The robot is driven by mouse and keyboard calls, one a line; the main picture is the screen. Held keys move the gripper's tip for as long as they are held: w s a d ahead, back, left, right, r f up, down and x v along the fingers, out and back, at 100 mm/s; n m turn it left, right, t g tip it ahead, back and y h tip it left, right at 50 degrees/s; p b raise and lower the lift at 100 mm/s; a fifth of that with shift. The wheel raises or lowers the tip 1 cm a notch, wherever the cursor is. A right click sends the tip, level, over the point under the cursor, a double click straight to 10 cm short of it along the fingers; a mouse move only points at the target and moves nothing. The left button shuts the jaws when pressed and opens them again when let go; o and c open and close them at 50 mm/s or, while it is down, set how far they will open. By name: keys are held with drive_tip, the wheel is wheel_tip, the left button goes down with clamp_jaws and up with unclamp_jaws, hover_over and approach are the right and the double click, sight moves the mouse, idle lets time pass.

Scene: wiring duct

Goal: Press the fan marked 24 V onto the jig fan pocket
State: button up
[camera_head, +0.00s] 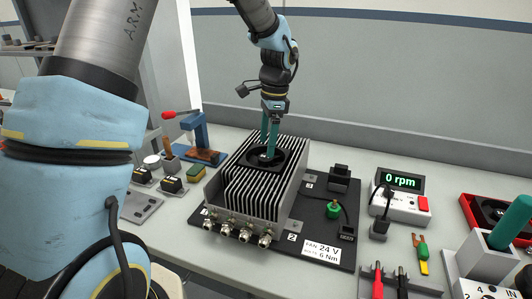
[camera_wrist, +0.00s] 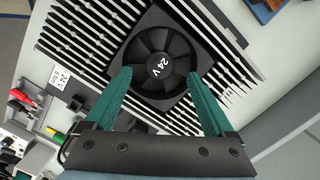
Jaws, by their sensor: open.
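The fan marked 24 V (camera_wrist: 157,62) is black and square, with its label on the hub. It sits on top of the grey finned heatsink block, in its middle; it also shows in the head view (camera_head: 262,157). The finned block (camera_head: 285,185), seemingly the jig with the fan pocket, stands on a black board. The pocket is hidden under the fan, and I cannot tell if the fan is fully seated. My gripper (camera_head: 267,140) points down over the fan. In the wrist view its green fingers (camera_wrist: 160,80) are apart, one at each side of the fan, with no clear contact.
The black board (camera_head: 345,225) carries a label reading FAN 24 V, 6 Nm, and a green-capped connector (camera_head: 333,209). A tachometer (camera_head: 401,181) reads 0 rpm. A red tray (camera_head: 468,205) with another dark fan is at right. A blue clamp stand (camera_head: 201,135) stands left.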

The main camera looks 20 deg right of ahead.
wheel_tip(320, 180, up, 7)
drive_tip(key=b, duration=0.1)
drive_tip(key=shift+d, duration=0.4)
drive_tip(key=s+a+f+n, duration=0.2)
drive_tip(key=a+n, duration=0.4)
drive_tip(key=a, duration=0.4)
drive_tip(key=s+a+f+n+t+h, duration=0.1)
drive_tip(key=s+a+f+n, duration=0.2)
drive_tip(key=a+n, duration=0.3)
drive_tip(key=s+a+f+n, duration=0.2)
drive_tip(key=a+n, duration=0.4)
drive_tip(key=a, duration=0.8)
drive_tip(key=shift+s+a+f+h, duration=0.2)
drive_tip(key=shift+s+a+h, duration=0.15)
drive_tip(key=shift+s, duration=0.35)
